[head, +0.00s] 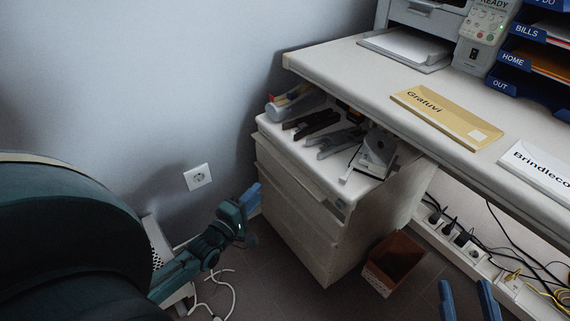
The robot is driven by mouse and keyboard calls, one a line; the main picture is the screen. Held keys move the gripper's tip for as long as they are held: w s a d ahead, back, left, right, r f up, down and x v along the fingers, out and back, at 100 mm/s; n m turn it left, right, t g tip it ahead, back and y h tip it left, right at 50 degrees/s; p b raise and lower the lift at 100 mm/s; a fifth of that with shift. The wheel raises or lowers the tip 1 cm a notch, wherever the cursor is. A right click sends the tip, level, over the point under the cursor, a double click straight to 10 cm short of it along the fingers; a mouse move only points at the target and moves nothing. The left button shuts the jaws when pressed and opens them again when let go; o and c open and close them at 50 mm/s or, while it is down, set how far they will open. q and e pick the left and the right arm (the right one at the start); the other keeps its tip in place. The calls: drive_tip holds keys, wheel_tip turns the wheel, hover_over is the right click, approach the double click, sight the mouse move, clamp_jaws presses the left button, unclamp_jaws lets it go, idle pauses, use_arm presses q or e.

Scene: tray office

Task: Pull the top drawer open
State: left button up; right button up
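The white drawer cabinet (380,222) stands partly under the desk, its drawer fronts facing the lower left. The top drawer (290,172) is the uppermost front, just below the cabinet top; it looks shut, though a narrow gap would be hard to see. My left gripper (250,197) is left of the cabinet front, low near the wall and apart from the top drawer. Its blue fingers overlap in this view, so their opening is hidden. My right gripper (466,300) shows at the bottom right edge, its two blue fingers apart with nothing between them.
On the cabinet top lie a tape dispenser (295,102), staplers (312,123) and a hole punch (376,154). A brown bin (394,264) stands right of the cabinet. The desk (360,72) overhangs it. Cables (462,238) run under the desk.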

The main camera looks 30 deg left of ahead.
sight(282, 165)
use_arm(q)
drive_tip(key=w+b, duration=0.4)
drive_tip(key=w, duration=0.8)
drive_tip(key=shift+w, duration=0.15)
use_arm(e)
drive_tip(key=shift+a+r+t+y, duration=0.3)
drive_tip(key=shift+a+y, duration=0.05)
drive_tip(key=shift+y, duration=0.35)
drive_tip(key=shift+r, duration=0.1)
use_arm(q)
drive_tip(key=shift+c, duration=0.2)
clamp_jaws()
use_arm(e)
drive_tip(key=shift+w, duration=0.1)
drive_tip(key=shift+f, duration=0.2)
